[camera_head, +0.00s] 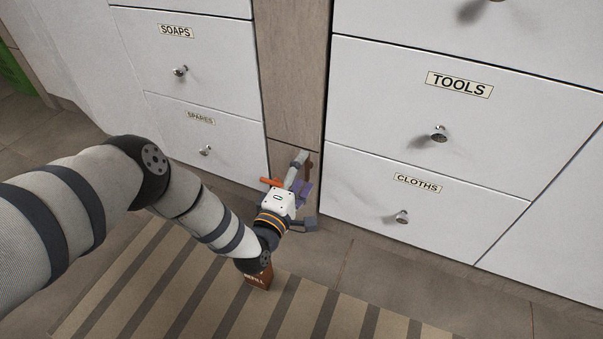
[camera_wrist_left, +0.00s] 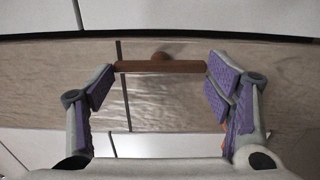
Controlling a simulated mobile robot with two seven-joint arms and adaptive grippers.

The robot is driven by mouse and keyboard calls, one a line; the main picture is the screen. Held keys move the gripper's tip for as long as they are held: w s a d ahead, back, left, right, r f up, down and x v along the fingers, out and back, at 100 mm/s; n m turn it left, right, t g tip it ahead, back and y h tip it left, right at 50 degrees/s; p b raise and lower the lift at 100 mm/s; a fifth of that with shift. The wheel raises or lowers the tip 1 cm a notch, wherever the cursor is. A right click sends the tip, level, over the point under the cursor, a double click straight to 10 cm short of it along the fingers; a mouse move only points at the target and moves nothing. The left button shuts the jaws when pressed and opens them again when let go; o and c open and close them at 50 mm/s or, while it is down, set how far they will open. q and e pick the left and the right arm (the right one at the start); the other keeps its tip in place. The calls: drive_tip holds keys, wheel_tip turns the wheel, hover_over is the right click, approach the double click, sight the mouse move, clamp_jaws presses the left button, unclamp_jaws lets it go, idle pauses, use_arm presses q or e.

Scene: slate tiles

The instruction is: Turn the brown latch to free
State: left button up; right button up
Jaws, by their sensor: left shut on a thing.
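The brown latch (camera_wrist_left: 160,67) is a short bar on a narrow wood-toned panel (camera_head: 291,75), with a round brown piece at its middle. In the head view only a little of the latch (camera_head: 309,165) shows beside the fingers, low on the panel. My left gripper (camera_head: 301,172) reaches down to it. In the left wrist view my left gripper (camera_wrist_left: 161,74) has its purple-padded fingers at the bar's two ends, shut on it lengthwise. A dark seam in the panel lies at the bar's left end there. My right gripper is out of view.
White drawers labelled SOAPS (camera_head: 176,31), SPARES (camera_head: 200,118), TOOLS (camera_head: 459,85) and CLOTHS (camera_head: 417,183) flank the panel, with protruding round knobs. A brown box (camera_head: 258,279) stands on the striped mat (camera_head: 205,290) below my left wrist. A green thing (camera_head: 14,73) is at far left.

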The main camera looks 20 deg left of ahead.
use_arm(q)
drive_tip(key=o, duration=1.2)
drive_tip(key=shift+d, duration=0.1)
drive_tip(key=shift+c, duration=0.2)
drive_tip(key=s, duration=1.2)
drive_tip(key=shift+a, duration=0.25)
